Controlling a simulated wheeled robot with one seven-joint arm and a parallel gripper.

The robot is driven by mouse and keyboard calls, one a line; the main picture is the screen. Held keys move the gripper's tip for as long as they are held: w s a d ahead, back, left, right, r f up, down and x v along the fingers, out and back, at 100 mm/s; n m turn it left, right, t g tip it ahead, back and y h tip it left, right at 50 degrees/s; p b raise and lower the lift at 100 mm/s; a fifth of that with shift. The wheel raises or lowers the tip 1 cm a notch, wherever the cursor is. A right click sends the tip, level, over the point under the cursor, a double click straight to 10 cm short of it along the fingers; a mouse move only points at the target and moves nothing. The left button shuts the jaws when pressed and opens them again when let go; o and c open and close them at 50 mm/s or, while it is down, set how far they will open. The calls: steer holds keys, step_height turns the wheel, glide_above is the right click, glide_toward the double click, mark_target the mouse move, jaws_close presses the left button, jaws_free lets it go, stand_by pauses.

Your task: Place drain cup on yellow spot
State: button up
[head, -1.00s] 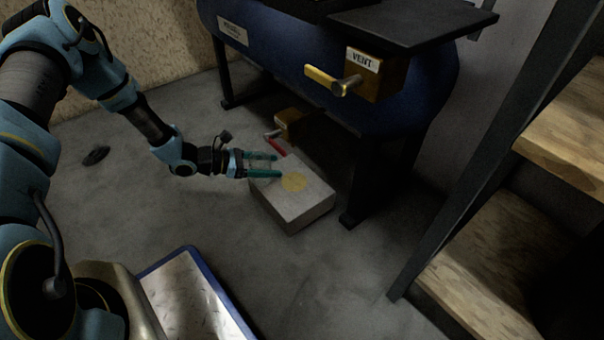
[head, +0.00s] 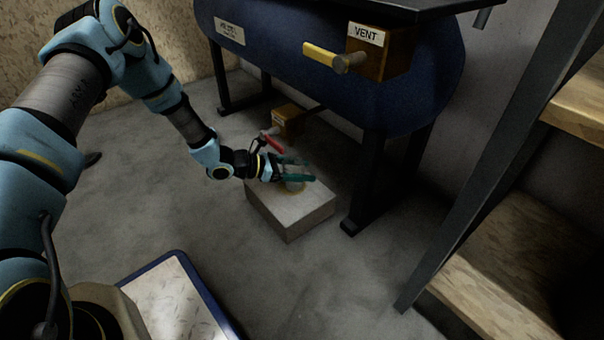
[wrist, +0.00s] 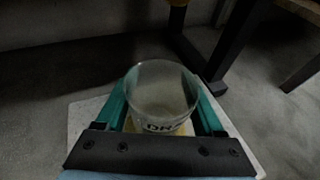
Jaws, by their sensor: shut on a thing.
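The drain cup (wrist: 162,92) is a clear cup with dark lettering starting "DR", between the green fingers in the wrist view. My gripper (head: 296,172) is shut on it, above the pale block (head: 290,222). In the head view the cup (head: 294,185) is faint and partly hidden by the fingers. The yellow spot (head: 283,192) on the block's top is mostly covered by cup and fingers. A little yellow shows by the cup's lower part in the wrist view (wrist: 125,147). I cannot tell whether the cup's base touches the block.
A blue tank (head: 300,60) on dark legs stands behind the block, with a yellow-handled vent valve (head: 367,52). A red-handled valve (head: 272,143) sits low, close behind my gripper. Wooden shelves (head: 500,250) stand at right. Floor left of the block is clear.

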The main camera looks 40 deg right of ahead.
steer(key=shift+r, duration=0.1)
steer(key=o, duration=1.4)
steer(key=p+v, duration=0.6)
steer(key=v, duration=0.5)
steer(key=shift+r, duration=0.2)
steer(key=shift+w+a, duration=0.15)
steer(key=shift+a, duration=0.3)
